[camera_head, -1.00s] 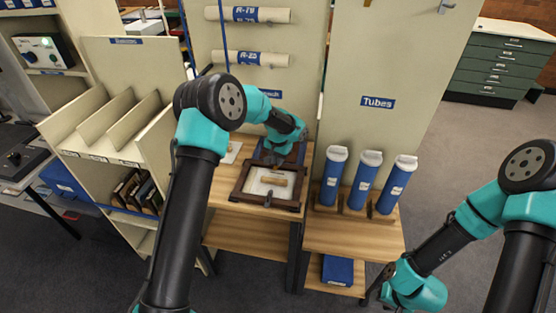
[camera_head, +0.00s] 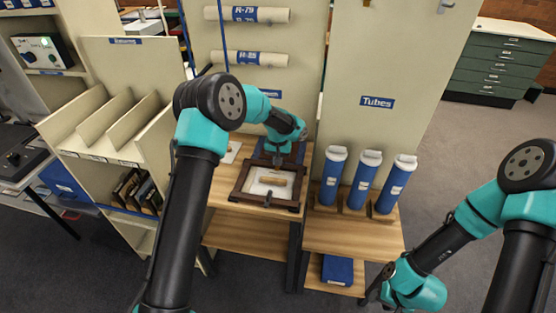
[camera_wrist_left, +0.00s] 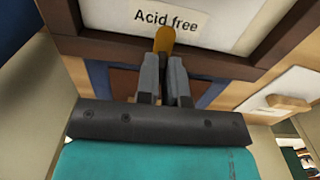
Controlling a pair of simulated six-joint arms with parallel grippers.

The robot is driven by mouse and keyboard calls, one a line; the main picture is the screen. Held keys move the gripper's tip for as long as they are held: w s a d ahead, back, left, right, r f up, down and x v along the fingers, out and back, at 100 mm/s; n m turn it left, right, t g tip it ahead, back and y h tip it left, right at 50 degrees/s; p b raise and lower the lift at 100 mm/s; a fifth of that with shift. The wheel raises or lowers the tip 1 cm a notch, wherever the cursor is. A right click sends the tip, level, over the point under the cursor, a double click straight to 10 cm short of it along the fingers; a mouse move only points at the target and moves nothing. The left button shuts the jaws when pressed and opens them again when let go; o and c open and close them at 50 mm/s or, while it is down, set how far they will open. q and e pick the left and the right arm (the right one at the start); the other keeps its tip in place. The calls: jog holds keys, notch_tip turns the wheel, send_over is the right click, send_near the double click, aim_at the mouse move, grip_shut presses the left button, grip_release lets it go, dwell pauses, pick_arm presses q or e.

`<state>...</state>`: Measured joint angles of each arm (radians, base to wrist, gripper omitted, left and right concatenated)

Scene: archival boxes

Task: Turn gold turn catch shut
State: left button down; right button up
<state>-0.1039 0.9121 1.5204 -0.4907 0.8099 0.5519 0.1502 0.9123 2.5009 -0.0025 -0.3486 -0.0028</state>
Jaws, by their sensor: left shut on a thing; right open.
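The gold turn catch (camera_wrist_left: 164,42) shows in the left wrist view as an orange-gold knob at the edge of a dark wooden frame, just under an "Acid free" label (camera_wrist_left: 172,19). My left gripper (camera_wrist_left: 164,60) is shut on it, the fingertips on either side of its lower end. In the head view the dark-framed box (camera_head: 241,192) lies on the wooden shelf with a light inside and a tan piece (camera_head: 272,181) in it. My left gripper (camera_head: 281,163) is at the box's far edge; the catch is too small to tell there. My right gripper (camera_head: 371,294) is low right, away from the box, open.
Blue tubes (camera_head: 362,178) stand in wooden holders right of the box. A dark grey tab (camera_head: 268,199) sits on the box's front edge. A cream divided rack (camera_head: 105,130) stands left. A blue box (camera_head: 337,270) lies on the lower shelf. The floor at right is clear.

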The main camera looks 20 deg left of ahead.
pick_arm(q)
jog(key=c, duration=1.2)
grip_release()
jog(key=shift+c, duration=0.2)
notch_tip(320, 180, up, 18)
jog(key=shift+f, duration=0.25)
jog(key=shift+d, duration=0.1)
